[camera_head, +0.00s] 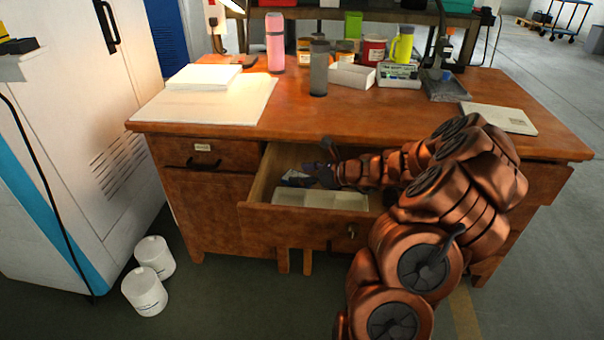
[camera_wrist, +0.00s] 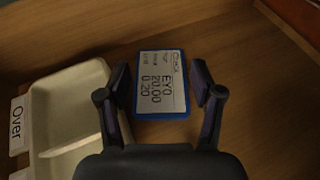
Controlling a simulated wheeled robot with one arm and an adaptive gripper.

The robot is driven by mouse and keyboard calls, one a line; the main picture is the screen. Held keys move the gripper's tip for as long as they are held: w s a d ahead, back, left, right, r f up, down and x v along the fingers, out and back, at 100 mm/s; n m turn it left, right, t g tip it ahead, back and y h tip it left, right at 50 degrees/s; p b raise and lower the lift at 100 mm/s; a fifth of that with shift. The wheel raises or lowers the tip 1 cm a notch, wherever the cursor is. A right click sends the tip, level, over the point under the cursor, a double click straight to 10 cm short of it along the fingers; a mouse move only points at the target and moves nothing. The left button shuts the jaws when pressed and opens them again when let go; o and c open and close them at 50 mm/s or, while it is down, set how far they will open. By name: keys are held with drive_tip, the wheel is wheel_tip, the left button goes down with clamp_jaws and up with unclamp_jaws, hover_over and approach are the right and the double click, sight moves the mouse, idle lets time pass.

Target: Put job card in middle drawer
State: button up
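The middle drawer (camera_head: 270,222) of the wooden desk is pulled open. The job card (camera_wrist: 162,85), a white printed card with a blue border, shows in the wrist view over the bare wooden drawer floor (camera_wrist: 245,70), right of a pale tray. In the head view a small pale card shape (camera_head: 294,177) shows inside the drawer, beside my gripper (camera_head: 318,174). In the wrist view my gripper (camera_wrist: 162,78) is open, with one finger on each side of the card and gaps between. The card appears to lie flat on the drawer floor.
The desktop (camera_head: 400,120) holds a pink bottle (camera_head: 275,42), a grey cylinder (camera_head: 319,68), a white box (camera_head: 351,76) and papers (camera_head: 205,77). White tubs (camera_head: 144,291) stand on the floor.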

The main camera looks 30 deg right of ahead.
drive_tip(key=o, duration=0.3)
drive_tip(key=shift+r, duration=0.55)
drive_tip(key=p+v, duration=0.2)
drive_tip(key=v, duration=1)
drive_tip(key=shift+r, duration=0.15)
drive_tip(key=shift+a, duration=0.1)
